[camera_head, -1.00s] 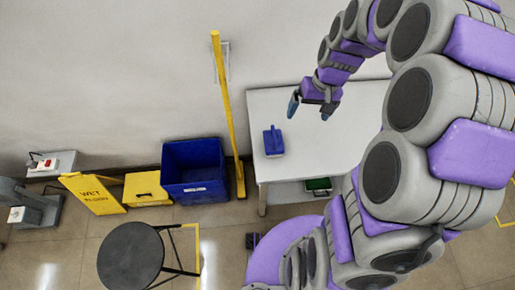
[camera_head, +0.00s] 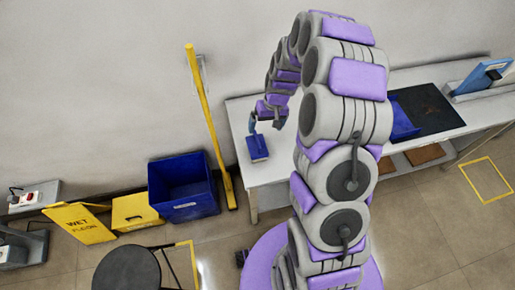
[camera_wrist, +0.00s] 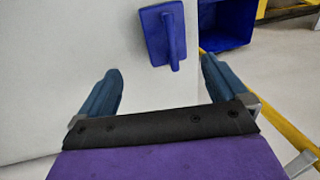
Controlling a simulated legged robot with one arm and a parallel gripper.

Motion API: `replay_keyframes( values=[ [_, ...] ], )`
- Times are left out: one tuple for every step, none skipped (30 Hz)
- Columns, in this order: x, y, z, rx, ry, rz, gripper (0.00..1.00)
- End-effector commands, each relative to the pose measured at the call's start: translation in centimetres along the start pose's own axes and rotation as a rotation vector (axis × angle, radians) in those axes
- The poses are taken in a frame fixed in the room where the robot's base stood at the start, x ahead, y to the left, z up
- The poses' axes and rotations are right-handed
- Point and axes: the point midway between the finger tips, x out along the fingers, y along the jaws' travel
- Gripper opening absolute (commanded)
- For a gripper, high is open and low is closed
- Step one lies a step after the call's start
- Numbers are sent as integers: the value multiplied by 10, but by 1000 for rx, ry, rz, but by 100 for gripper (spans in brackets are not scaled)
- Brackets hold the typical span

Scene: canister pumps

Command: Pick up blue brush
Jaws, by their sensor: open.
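The blue brush (camera_head: 257,147) lies on the white table (camera_head: 237,110) near its left end. In the wrist view the brush (camera_wrist: 163,34) shows as a flat blue block with a raised handle along it, ahead of my fingers and near the table's edge. My gripper (camera_head: 266,122) is above the table, close to the brush in the head view. In the wrist view my gripper (camera_wrist: 160,92) has its two dark blue fingers wide apart with nothing between them. The brush lies beyond the fingertips, apart from them.
A blue bin (camera_head: 184,187) stands on the floor left of the table. A yellow pole (camera_head: 210,125) leans on the wall between them. A yellow wet-floor sign (camera_head: 80,223) and a dark round stool (camera_head: 127,269) are further left. A dark mat (camera_head: 427,108) lies on the table's right part.

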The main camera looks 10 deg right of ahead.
Motion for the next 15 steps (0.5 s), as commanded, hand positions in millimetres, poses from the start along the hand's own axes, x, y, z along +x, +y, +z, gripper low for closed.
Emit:
replay_keyframes(
  values=[
    [13,-1,1,-1,-3,0,100],
    [19,-1,1,-1,-2,1,100],
    [27,-1,1,0,-2,1,100],
    [33,-1,1,0,-4,0,100],
    [38,-1,2,0,-5,0,100],
    [43,0,2,0,-5,-1,100],
    [46,0,2,0,-5,-1,100],
    [48,0,2,0,-4,-1,100],
    [50,0,1,0,-3,-1,100],
    [51,0,1,0,-2,-1,100],
    [52,0,1,0,-1,-1,100],
    [54,0,1,0,0,-1,100],
    [56,0,2,0,0,-2,100],
    [58,-1,2,0,0,-2,100],
    [63,-2,2,0,0,-2,100]
  ],
)
